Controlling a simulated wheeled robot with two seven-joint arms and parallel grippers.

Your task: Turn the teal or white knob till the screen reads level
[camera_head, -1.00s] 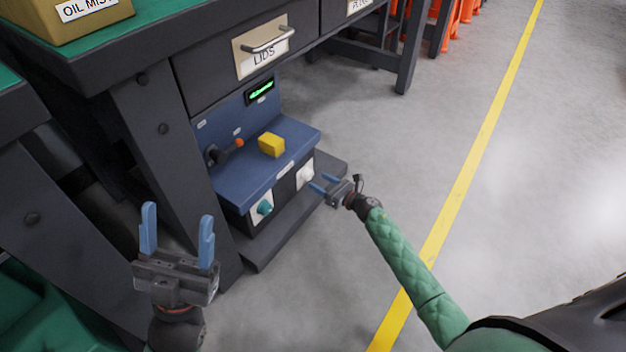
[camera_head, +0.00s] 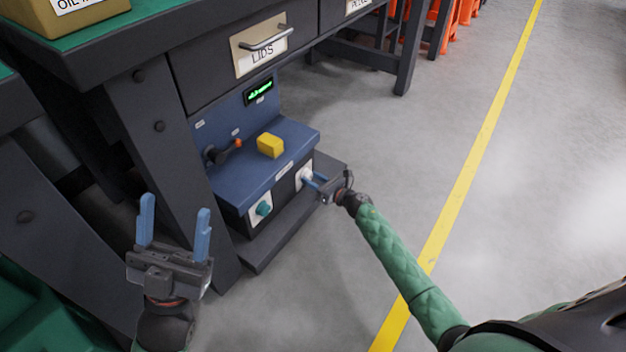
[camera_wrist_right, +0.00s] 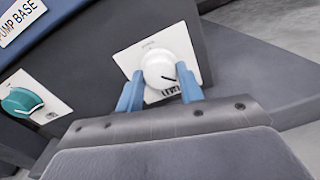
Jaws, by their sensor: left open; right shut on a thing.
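The blue and black test machine has a white knob (camera_wrist_right: 160,70) on a white plate on its front. The knob has a dark pointer mark. My right gripper (camera_head: 314,180) has its blue fingers at the white knob and is shut on it; the fingers also show in the right wrist view (camera_wrist_right: 160,92). The teal knob (camera_head: 264,208) sits to the left on its own plate, and also shows in the wrist view (camera_wrist_right: 22,102). The small screen (camera_head: 259,91) shows green text too small to read. My left gripper (camera_head: 175,220) is open and empty, left of the machine.
A bench leg (camera_head: 165,150) stands left of the machine. A drawer marked LIDS (camera_head: 258,48) is above. Grey floor (camera_head: 400,140) to the right is clear.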

